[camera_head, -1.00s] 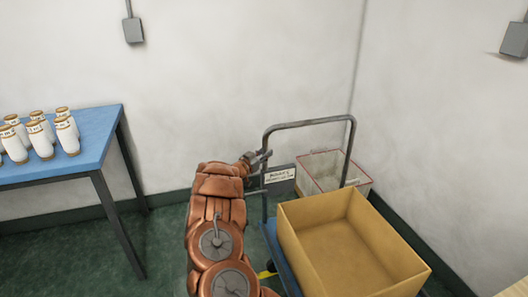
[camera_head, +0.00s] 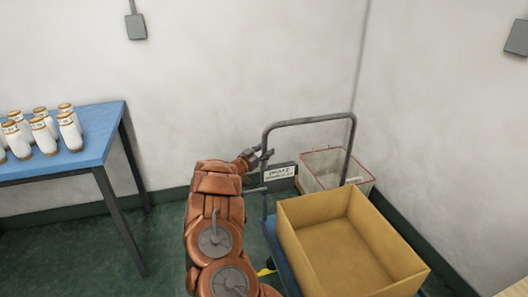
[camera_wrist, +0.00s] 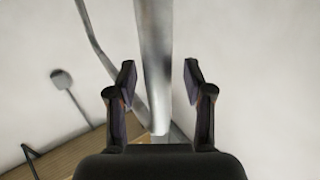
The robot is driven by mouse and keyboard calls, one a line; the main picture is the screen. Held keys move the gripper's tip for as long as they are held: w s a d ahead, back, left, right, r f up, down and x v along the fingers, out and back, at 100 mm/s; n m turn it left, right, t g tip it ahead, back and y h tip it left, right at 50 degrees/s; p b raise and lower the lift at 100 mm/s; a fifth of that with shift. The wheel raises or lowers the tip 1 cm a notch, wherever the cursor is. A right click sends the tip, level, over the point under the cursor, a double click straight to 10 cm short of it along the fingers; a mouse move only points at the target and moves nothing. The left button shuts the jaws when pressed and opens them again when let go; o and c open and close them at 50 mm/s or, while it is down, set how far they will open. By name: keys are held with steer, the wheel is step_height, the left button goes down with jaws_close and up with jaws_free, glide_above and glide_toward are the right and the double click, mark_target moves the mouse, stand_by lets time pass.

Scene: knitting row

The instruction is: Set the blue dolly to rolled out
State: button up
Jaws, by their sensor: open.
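The blue dolly (camera_head: 274,243) stands on the floor right of centre, its deck mostly hidden under an open cardboard box (camera_head: 300,240). Its grey tubular handle (camera_head: 310,121) rises at the far side, with a small label plate (camera_head: 279,172) on it. My gripper (camera_head: 257,155) is at the handle's left upright in the head view. In the wrist view my gripper (camera_wrist: 158,82) is open, with the handle tube (camera_wrist: 156,50) running between its two fingers. Gaps show on both sides of the tube there.
A pale bin with a red rim (camera_head: 327,172) stands behind the dolly by the wall corner. A blue table (camera_head: 95,138) with several white-and-tan cones (camera_head: 43,136) is at the left. Green floor (camera_head: 90,235) is clear between table and my arm.

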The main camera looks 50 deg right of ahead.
steer(key=a, duration=1.2)
